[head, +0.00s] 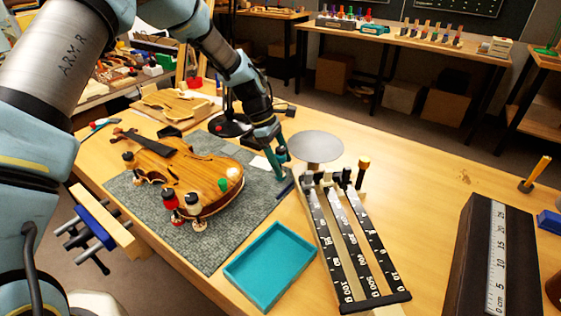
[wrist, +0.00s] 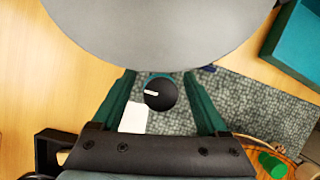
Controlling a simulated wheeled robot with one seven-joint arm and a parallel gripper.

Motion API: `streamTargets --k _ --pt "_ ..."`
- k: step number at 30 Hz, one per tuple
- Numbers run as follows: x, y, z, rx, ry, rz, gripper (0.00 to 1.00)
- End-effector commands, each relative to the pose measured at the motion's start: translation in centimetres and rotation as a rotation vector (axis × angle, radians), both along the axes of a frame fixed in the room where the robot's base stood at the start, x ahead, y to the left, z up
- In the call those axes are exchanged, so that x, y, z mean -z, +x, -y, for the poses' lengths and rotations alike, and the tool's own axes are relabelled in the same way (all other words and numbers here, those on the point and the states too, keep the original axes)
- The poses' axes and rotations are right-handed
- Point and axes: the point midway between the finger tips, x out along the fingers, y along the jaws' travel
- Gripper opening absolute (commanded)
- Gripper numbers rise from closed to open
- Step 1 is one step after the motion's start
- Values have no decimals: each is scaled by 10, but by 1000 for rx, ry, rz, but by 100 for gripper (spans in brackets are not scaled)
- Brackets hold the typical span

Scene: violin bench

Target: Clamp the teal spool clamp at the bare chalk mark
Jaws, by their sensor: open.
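The violin (head: 185,175) lies on a grey mat (head: 215,258) with several spool clamps along its edge. My gripper (head: 281,168) is open, pointing down beyond the violin's right end. In the wrist view, a round black knob (wrist: 160,95) with a white line shows between my fingers, with a sliver of teal at its edge. I cannot tell whether it belongs to the teal clamp. A green cap (wrist: 271,165) is at lower right there. I cannot make out the chalk mark.
A grey disc (head: 315,147) stands just right of my gripper and fills the top of the wrist view (wrist: 165,30). An empty teal tray (head: 225,270) lies in front. A black rack with scales (head: 372,302) stands to its right.

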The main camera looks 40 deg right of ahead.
Motion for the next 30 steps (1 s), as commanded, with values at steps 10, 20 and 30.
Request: streamTargets --k 10,20,30 --pt "0 0 0 0 0 1 58" --pt "0 1 0 0 0 1 21" --pt "0 1 0 0 -1 2 0"
